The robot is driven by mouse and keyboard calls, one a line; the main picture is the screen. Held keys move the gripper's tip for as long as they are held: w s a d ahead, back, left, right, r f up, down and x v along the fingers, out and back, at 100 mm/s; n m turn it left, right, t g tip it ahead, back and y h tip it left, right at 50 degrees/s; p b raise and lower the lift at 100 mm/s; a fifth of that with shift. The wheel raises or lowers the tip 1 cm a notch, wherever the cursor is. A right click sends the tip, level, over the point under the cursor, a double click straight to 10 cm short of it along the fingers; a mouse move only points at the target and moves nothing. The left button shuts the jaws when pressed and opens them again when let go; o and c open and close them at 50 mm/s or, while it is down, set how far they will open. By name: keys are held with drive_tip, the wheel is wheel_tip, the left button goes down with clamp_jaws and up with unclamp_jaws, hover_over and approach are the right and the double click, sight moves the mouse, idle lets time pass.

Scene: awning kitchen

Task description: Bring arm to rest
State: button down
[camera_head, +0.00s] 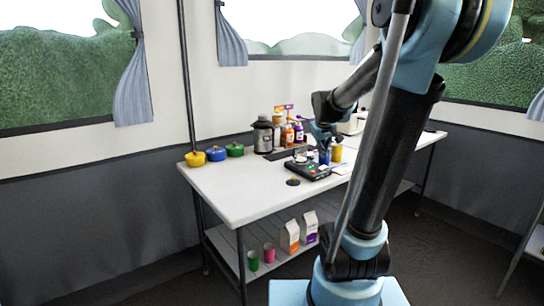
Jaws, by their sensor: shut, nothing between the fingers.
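My arm rises at the right of the head view and bends over the white table (235,204). My gripper (324,150) is over the table's right part, near a blue item (324,156) and a yellow can (337,153). By its look it is shut and holds nothing. The fingertips are small and partly merge with the items behind, so I cannot tell whether they touch anything.
A grey canister (263,136), several bottles and a black appliance (310,170) stand near the middle. Cartons (290,237) and cups sit on the lower shelf. The table's front left is clear.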

drive_tip(key=s+f+m+g, duration=0.1)
drive_tip(key=s+f, duration=0.3)
drive_tip(key=s, duration=0.6)
drive_tip(key=s+f+m+g+y, duration=0.1)
drive_tip(key=s+f, duration=0.4)
drive_tip(key=s, duration=0.5)
drive_tip(key=s+a+f+m+g, duration=0.1)
drive_tip(key=s+f, duration=0.3)
drive_tip(key=s, duration=0.6)
drive_tip(key=shift+f+g, duration=0.15)
drive_tip(key=shift+g, duration=0.15)
drive_tip(key=shift+a, duration=0.1)
